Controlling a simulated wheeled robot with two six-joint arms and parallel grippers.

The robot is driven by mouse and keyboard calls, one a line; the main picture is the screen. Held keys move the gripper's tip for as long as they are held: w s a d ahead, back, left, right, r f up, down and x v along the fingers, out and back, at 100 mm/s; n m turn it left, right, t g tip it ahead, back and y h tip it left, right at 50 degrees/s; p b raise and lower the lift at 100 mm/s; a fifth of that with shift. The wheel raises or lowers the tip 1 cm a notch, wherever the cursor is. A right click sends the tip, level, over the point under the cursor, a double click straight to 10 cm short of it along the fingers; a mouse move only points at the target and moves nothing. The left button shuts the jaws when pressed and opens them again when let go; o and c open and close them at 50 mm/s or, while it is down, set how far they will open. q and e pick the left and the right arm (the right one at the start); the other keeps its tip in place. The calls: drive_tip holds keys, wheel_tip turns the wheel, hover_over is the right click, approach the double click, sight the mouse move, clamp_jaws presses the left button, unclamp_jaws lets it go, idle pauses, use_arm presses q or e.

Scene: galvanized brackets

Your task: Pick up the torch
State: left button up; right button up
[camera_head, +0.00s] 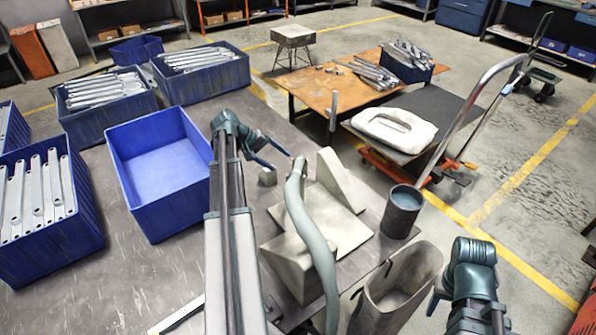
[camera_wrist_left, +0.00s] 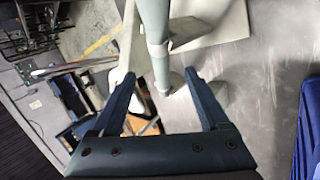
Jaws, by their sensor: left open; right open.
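The torch appears to be the grey-green curved tube (camera_head: 309,228), its upper end beside the pale angled blocks on the table. In the left wrist view it (camera_wrist_left: 156,38) comes down from the top edge, and its end lies between the fingertips. My left gripper (camera_head: 280,163) is open and empty, just left of the tube's upper end. In the wrist view its two dark blue fingers (camera_wrist_left: 160,76) stand on either side of the tube, apparently not touching it. My right gripper (camera_head: 468,290) is open at the lower right, away from the tube; its fingertips are hard to make out.
An empty blue bin (camera_head: 158,165) stands left of my left arm. Several blue bins of metal brackets (camera_head: 50,200) line the left. Pale wedge-shaped blocks (camera_head: 342,182) flank the tube. A dark cylinder (camera_head: 402,212) and a grey open container (camera_head: 398,285) are to the right.

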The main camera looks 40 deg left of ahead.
sight(297, 174)
use_arm(q)
drive_tip(key=b+x, duration=0.8)
drive_tip(key=x, duration=0.3)
drive_tip(key=shift+d+f, duration=0.2)
drive_tip(key=shift+d, duration=0.05)
drive_tip(key=shift+r, duration=0.1)
clamp_jaws()
